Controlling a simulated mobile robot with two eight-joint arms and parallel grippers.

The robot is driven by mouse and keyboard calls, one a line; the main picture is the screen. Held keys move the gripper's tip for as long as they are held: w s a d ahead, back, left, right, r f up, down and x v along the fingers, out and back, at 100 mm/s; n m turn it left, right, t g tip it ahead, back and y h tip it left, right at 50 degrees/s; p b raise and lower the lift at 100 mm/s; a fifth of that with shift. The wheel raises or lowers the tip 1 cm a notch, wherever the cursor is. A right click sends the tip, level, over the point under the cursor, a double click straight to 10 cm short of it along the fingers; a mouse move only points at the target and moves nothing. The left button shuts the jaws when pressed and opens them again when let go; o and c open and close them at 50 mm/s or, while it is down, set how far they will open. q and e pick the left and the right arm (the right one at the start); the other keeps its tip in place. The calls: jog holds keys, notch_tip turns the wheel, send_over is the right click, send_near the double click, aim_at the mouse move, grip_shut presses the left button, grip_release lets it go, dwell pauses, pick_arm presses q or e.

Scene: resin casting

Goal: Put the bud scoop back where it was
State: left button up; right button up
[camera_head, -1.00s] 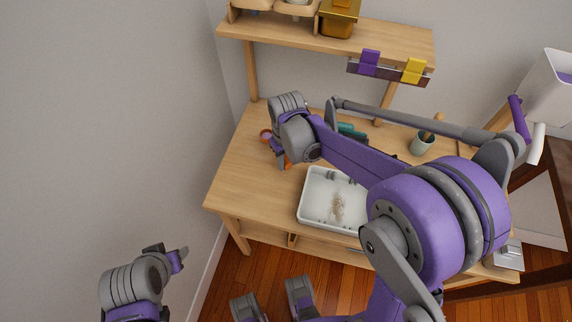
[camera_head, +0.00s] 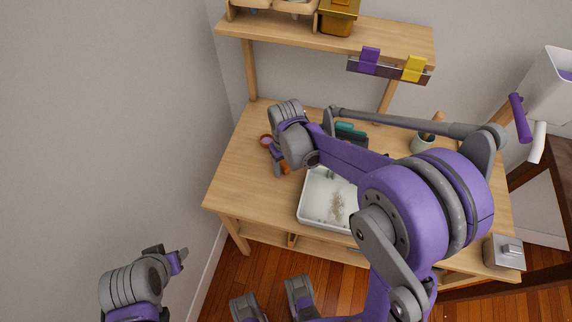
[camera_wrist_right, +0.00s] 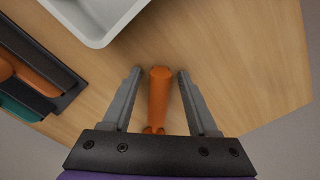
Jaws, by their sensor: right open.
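An orange handle (camera_wrist_right: 159,95), which may be the bud scoop's, lies on the wooden table between my right gripper's fingers in the right wrist view. The fingers (camera_wrist_right: 159,93) stand apart, with a gap on each side of it. Its far end is hidden by the gripper's palm. In the head view an orange piece (camera_head: 285,168) shows beside my right gripper (camera_head: 279,166), left of the white tray. My left gripper (camera_head: 179,259) is off the table at the lower left, and its jaw opening is unclear.
The white tray (camera_head: 311,210) holds a small brownish heap. A dark holder (camera_wrist_right: 62,94) with orange and teal handles lies near my right gripper. A reddish ring-shaped item (camera_head: 265,140) is at the table's left. A pale green cup (camera_head: 421,145) stands at the back right.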

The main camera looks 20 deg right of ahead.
jog(key=shift+r, duration=0.2)
notch_tip(320, 180, up, 11)
jog(key=p, duration=0.2)
jog(key=s+d+f+m+t, duration=0.2)
jog(key=s+t, duration=0.3)
jog(key=s, duration=1.2)
jog(key=shift+s, duration=0.3)
jog(key=r+p, duration=0.2)
jog(key=w+r+p, duration=0.1)
jog(key=r, duration=0.1)
jog(key=shift+r+p, duration=0.25)
jog(key=shift+p, duration=0.15)
